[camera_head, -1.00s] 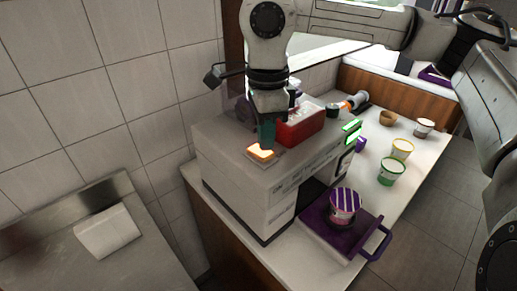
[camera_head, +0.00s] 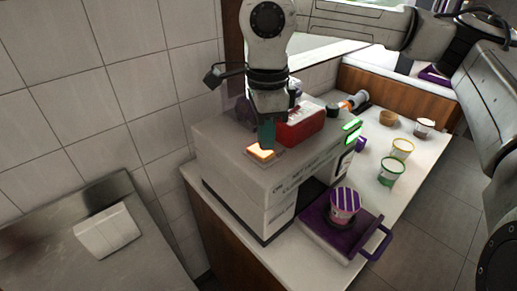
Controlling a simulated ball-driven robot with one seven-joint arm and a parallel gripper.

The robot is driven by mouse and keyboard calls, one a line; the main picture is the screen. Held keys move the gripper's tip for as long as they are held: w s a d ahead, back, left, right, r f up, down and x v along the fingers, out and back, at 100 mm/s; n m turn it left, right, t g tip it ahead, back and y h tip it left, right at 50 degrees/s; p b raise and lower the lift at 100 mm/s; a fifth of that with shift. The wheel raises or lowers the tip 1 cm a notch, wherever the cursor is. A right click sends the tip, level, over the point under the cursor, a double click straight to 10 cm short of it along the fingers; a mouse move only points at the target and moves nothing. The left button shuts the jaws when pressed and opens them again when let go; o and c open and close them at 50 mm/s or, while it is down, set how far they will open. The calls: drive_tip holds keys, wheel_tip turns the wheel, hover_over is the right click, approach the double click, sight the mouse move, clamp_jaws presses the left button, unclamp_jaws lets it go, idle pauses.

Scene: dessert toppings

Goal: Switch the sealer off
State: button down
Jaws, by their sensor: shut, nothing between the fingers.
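The sealer (camera_head: 237,187) is a pale grey box-shaped machine on the white counter. A glowing orange switch (camera_head: 259,151) sits on its top near the left side. A green lit display (camera_head: 352,131) shows on its right end. My gripper (camera_head: 267,142) is shut and empty, pointing down with its tip at the back right edge of the glowing switch. I cannot tell whether the tip touches the switch. A cup with a purple-and-white striped lid (camera_head: 344,203) stands on the sealer's purple tray (camera_head: 313,228) in front.
A red container (camera_head: 303,126) sits on the sealer's top, close to the right of my gripper. Several cups, including a yellow-rimmed cup (camera_head: 402,149) and a green-rimmed cup (camera_head: 390,171), stand on the white counter (camera_head: 400,195). A metal surface (camera_head: 60,255) lies at left.

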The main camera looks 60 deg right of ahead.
sight(266, 153)
drive_tip(key=shift+f+b, duration=0.9)
drive_tip(key=shift+f, duration=0.05)
idle(0.4)
drive_tip(key=shift+r, duration=0.1)
drive_tip(key=shift+r+p, duration=1.7)
drive_tip(key=shift+r, duration=1.75)
